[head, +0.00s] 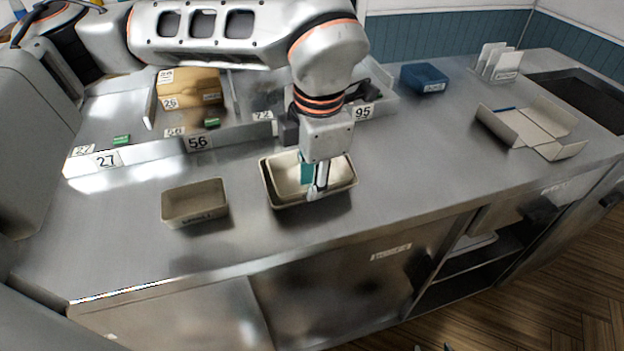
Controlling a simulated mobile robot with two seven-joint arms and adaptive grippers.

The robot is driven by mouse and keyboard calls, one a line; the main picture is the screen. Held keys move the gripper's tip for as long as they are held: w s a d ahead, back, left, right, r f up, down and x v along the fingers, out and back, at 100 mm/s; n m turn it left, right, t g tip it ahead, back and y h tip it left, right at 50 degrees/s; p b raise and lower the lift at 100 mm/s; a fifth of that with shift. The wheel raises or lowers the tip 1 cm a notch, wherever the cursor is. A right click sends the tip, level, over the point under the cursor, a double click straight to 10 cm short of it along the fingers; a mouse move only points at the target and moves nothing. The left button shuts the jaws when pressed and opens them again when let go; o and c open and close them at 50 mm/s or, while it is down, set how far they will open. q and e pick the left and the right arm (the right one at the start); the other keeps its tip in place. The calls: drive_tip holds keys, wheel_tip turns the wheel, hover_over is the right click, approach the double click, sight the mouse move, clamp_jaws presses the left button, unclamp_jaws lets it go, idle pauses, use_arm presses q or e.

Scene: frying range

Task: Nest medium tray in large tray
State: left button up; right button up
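A beige large tray (353,183) sits on the steel counter in the middle of the head view. A second beige tray, apparently the medium tray (288,178), shows inside its walls. Whether it rests fully on the bottom is hidden. My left gripper (315,187) points down over the front part of these trays, its fingertips at the inner tray's front wall. A teal pad and a silvery finger show, but whether they clamp the wall is unclear. Two tiny tips at the bottom edge may be my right gripper (432,348).
A small tray (195,203) stands to the left on the counter. Behind are numbered bins with a cardboard box (190,88). A blue bin (424,77), a card rack (497,62) and an open carton (530,128) stand to the right. The counter right of the trays is clear.

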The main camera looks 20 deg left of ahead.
use_arm(q)
wheel_tip(320, 180, up, 12)
drive_tip(key=s+d, duration=0.1)
idle(0.4)
drive_tip(key=shift+s+f, duration=0.15)
